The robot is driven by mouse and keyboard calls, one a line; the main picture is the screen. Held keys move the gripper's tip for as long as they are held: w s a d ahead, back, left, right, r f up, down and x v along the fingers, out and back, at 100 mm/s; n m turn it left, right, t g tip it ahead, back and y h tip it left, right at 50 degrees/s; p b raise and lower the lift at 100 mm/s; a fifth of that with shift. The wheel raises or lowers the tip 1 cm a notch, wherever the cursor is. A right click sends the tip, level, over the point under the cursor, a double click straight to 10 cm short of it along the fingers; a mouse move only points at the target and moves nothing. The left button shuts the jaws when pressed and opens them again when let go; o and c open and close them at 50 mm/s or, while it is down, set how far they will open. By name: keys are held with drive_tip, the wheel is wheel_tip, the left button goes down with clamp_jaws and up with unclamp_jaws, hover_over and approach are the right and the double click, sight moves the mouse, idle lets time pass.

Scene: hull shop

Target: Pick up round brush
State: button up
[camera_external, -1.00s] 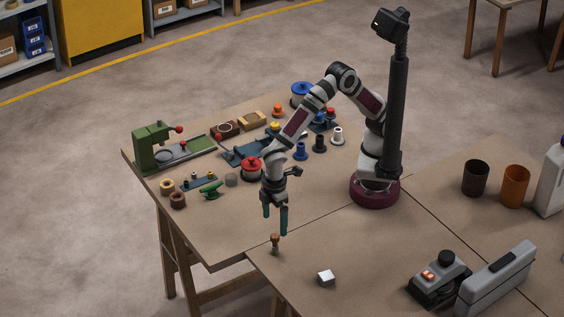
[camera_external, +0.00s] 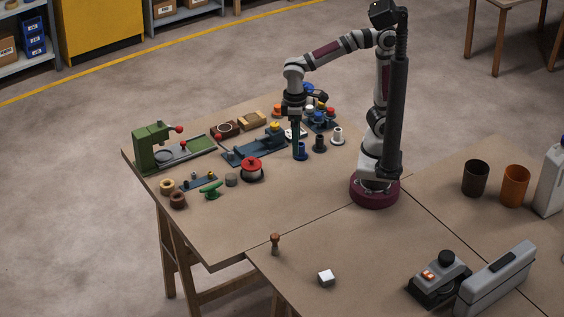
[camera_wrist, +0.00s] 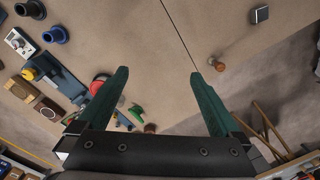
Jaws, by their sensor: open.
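The likely round brush (camera_external: 275,244) is a small brown wooden piece with a knobbed top. It stands upright near the front edge of the table. In the wrist view it is the small brown piece (camera_wrist: 217,64) to the right of the right finger. My gripper (camera_external: 297,151) is up over the back half of the table, near the blue spool, well away from the brush. In the wrist view my gripper (camera_wrist: 159,73) has its two green fingers wide apart with nothing between them.
A white cube (camera_external: 326,278) lies right of the brush. A red spool (camera_external: 251,170), a green clamp-like piece (camera_external: 210,190) and a green press (camera_external: 153,148) stand at left. A grey-black device (camera_external: 440,280) and grey case (camera_external: 497,280) are at right. The table around the brush is clear.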

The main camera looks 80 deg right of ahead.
drive_tip(key=s+d+f+m+y, duration=0.1)
drive_tip(key=s+d+f+m, duration=0.2)
drive_tip(key=s+d+m, duration=0.4)
drive_tip(key=s+d, duration=0.3)
drive_tip(key=s, duration=0.1)
drive_tip(key=shift+s+f, duration=0.15)
drive_tip(key=shift+f, duration=0.05)
drive_tip(key=c, duration=0.7)
